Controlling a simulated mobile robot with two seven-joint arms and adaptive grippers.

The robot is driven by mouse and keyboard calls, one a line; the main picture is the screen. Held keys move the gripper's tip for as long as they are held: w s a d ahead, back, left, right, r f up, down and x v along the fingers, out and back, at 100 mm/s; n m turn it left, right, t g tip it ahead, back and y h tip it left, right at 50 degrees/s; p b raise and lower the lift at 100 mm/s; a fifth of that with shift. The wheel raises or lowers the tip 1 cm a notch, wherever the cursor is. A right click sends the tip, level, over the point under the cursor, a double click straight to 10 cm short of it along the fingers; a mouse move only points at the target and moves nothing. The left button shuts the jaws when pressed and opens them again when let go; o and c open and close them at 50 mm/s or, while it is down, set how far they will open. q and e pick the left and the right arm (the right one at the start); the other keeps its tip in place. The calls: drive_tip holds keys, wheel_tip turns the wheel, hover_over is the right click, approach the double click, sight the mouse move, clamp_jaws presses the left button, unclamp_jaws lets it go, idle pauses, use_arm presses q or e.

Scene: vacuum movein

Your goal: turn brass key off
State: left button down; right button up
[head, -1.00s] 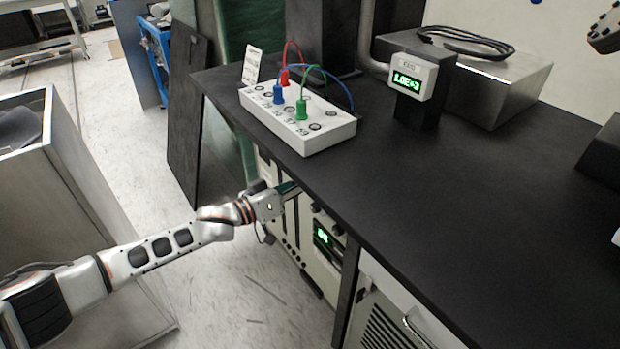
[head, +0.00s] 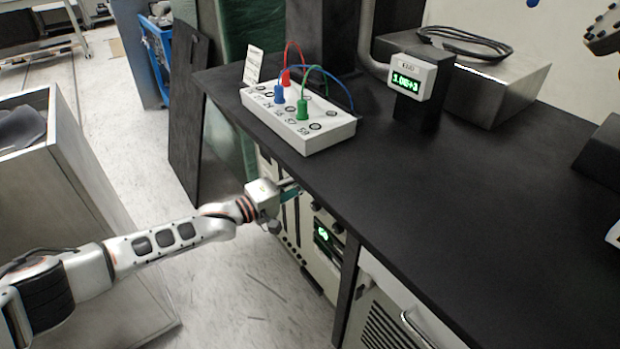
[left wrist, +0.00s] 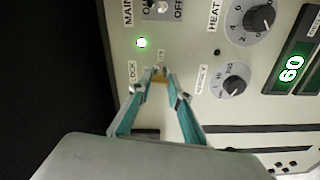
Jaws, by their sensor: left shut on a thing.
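The brass key (left wrist: 160,78) shows as a small yellow piece between my fingertips on the pale control panel (left wrist: 232,108), beside the LOCK label. My left gripper (left wrist: 160,75) is shut on it, its teal fingers reaching to the panel. In the head view my left gripper (head: 294,190) is at the cabinet front under the bench edge; the key is hidden there. The fingertips cover most of the key, so its exact angle is hard to tell. My right gripper is not in view.
Two dials, HEAT (left wrist: 258,18) and a smaller one (left wrist: 232,79), sit near a display reading 60 (left wrist: 291,69). The black bench top (head: 450,190) overhangs the cabinet; a socket box (head: 296,120) stands on it.

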use_arm(q)
drive_tip(key=shift+s+f+n, duration=0.1)
drive_tip(key=shift+f+n, duration=0.1)
drive_tip(key=shift+n, duration=0.8)
drive_tip(key=shift+d, duration=0.1)
drive_tip(key=c, duration=1.9)
unclamp_jaws()
drive_tip(key=shift+r, duration=0.1)
drive_tip(key=v, duration=1.2)
